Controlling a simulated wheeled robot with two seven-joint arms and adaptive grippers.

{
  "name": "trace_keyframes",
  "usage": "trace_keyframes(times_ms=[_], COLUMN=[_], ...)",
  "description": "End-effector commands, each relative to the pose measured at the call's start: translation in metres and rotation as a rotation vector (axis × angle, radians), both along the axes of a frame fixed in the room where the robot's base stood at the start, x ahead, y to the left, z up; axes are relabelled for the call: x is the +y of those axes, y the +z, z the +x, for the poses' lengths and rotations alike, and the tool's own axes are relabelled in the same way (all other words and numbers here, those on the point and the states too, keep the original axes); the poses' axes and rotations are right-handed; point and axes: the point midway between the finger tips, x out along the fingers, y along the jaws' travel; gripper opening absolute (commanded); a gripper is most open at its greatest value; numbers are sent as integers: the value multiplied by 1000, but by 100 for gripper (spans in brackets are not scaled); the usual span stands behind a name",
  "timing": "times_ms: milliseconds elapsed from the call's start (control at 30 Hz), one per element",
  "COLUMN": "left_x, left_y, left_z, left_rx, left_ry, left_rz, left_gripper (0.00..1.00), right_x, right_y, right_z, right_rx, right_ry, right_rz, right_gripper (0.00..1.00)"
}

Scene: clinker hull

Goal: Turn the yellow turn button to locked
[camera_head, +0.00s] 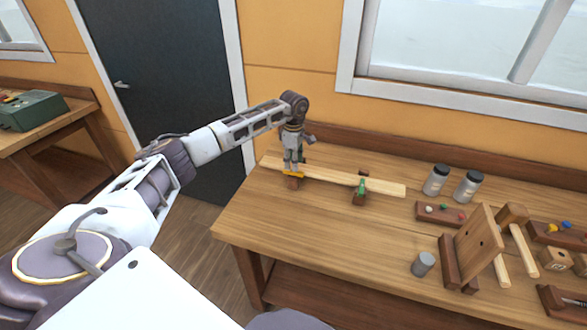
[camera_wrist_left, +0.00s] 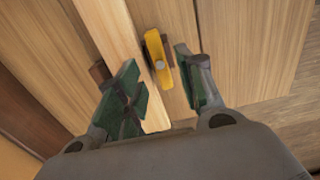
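The yellow turn button (camera_head: 293,174) is on a small brown block at the left part of a pale wooden strip (camera_head: 385,187). In the left wrist view the yellow turn button (camera_wrist_left: 153,47) has a grey pin in its middle, lies roughly along the strip (camera_wrist_left: 112,32) and is at its edge. My left gripper (camera_head: 294,166) is over the button, pointing down. In the left wrist view its green fingers (camera_wrist_left: 160,78) are apart, one on each side of the button, with no clear contact. My right gripper is not in view.
A green turn button (camera_head: 361,187) is on another block along the strip. On the workbench (camera_head: 320,235) stand two jars (camera_head: 436,180), a grey cylinder (camera_head: 423,264), an upright wooden board (camera_head: 478,245) and a small tray (camera_head: 440,214) at the right. The front left of the bench is clear.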

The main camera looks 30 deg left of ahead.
Motion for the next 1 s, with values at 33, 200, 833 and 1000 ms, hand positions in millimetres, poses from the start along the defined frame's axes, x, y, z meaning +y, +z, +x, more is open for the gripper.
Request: trace_keyframes(times_ms=[33, 200, 833, 1000], left_x=[0, 0, 0, 0], left_y=[-6, -26, -42, -42], left_z=[-1, -1, 0, 0], left_rx=[3, 2, 0, 0], left_ry=[0, 1, 0, 0], left_rz=[0, 1, 1, 1], left_gripper=[38, 38, 30, 8], right_x=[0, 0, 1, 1], right_y=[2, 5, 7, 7], right_z=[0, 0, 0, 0], right_rx=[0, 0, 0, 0], right_ry=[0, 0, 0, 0], right_rz=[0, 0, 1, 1], right_gripper=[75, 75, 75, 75])
